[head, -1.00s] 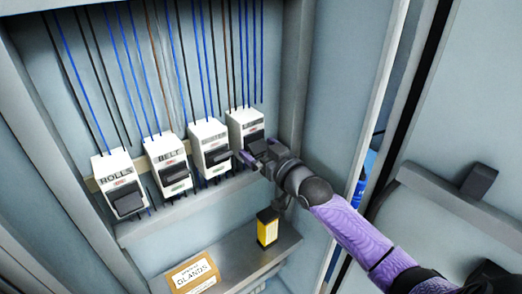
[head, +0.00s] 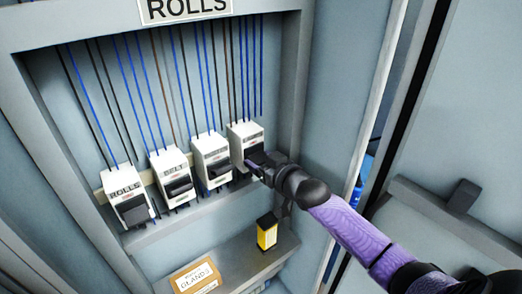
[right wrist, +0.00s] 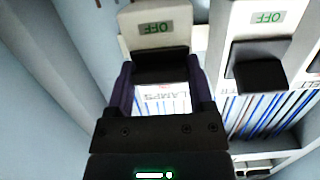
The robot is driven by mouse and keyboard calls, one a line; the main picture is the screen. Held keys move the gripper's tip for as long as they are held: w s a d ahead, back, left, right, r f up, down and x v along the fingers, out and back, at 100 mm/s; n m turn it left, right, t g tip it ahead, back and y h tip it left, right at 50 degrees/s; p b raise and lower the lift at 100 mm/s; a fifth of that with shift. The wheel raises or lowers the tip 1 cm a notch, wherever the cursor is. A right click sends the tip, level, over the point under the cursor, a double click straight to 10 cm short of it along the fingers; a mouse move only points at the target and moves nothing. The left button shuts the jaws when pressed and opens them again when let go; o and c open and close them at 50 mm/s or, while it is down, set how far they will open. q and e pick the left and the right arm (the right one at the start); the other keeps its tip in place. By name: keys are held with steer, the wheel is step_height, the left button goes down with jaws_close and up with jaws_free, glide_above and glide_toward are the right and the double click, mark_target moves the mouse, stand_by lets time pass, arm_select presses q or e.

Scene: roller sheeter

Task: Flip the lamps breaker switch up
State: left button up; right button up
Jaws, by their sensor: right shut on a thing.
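The lamps breaker (head: 243,132) is the rightmost white breaker in the row in the head view. In the right wrist view its "LAMPS" label shows upside down, and a green "OFF" mark shows on its housing (right wrist: 160,25). My right gripper (head: 256,164) reaches it from the right. In the right wrist view its two fingers stand on either side of the black switch (right wrist: 160,66) and are shut on it. In the head view the gripper hides most of this switch. My left gripper is out of view.
Three like breakers stand to the left: one beside lamps (head: 209,147), belt (head: 170,165) and rolls (head: 124,184). Blue, black and brown wires run above. A shelf below holds a yellow-and-black item (head: 267,234) and a "GLANDS" box (head: 195,276). The cabinet's right wall is close.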

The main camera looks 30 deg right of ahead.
step_height(320, 180, up, 2)
steer(key=g+p, duration=0.5)
steer(key=p, duration=0.4)
steer(key=shift+r, duration=0.1)
steer(key=g+p, duration=0.2)
steer(key=shift+w+r+g+h, duration=0.1)
steer(key=shift+w+g+h, duration=0.05)
steer(key=shift+g+h, duration=0.2)
steer(key=shift+w+g+p, duration=0.1)
steer(key=shift+g+p, duration=0.2)
steer(key=shift+g, duration=0.85)
steer(key=o, duration=1.2)
steer(key=shift+o, duration=0.2)
steer(key=shift+r, duration=0.1)
